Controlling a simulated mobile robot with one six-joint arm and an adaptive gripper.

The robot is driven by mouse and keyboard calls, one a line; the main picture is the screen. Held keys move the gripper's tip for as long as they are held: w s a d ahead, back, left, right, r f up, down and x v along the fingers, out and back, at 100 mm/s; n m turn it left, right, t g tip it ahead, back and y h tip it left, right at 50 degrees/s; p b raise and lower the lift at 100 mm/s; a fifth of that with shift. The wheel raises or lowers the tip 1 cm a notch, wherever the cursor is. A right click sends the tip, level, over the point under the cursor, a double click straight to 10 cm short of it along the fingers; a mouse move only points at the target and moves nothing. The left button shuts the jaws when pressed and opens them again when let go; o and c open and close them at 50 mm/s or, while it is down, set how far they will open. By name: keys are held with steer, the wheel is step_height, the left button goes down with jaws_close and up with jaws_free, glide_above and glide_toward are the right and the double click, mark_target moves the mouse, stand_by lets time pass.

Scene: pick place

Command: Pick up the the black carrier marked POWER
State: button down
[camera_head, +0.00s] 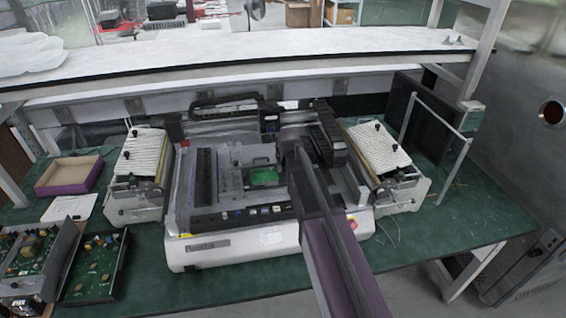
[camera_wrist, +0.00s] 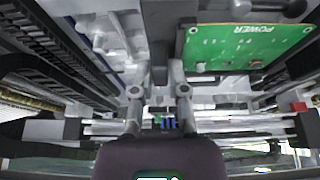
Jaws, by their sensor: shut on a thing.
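The black carrier shows in the wrist view as a dark edge piece (camera_wrist: 160,35) beside a green circuit board (camera_wrist: 245,48), whose POWER marking reads upside down. In the head view the green board (camera_head: 264,175) lies low in the middle of the white machine. My gripper (camera_wrist: 158,90) has one finger on each side of the dark piece and is shut on it. In the head view my arm reaches in from the bottom, and my gripper (camera_head: 290,148) is just right of the board. Most of the carrier's frame is hidden or too small to make out.
The white machine (camera_head: 235,245) surrounds the board, with a dark gantry (camera_head: 270,120) behind. Ribbed feeder units stand left (camera_head: 140,160) and right (camera_head: 380,155). Open boxes with circuit boards (camera_head: 92,268) lie at the front left. A shelf (camera_head: 240,52) spans the back.

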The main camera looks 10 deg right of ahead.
steer(key=s, duration=0.7)
steer(key=s+r+p, duration=0.1)
steer(key=s, duration=0.3)
steer(key=shift+s, duration=0.3)
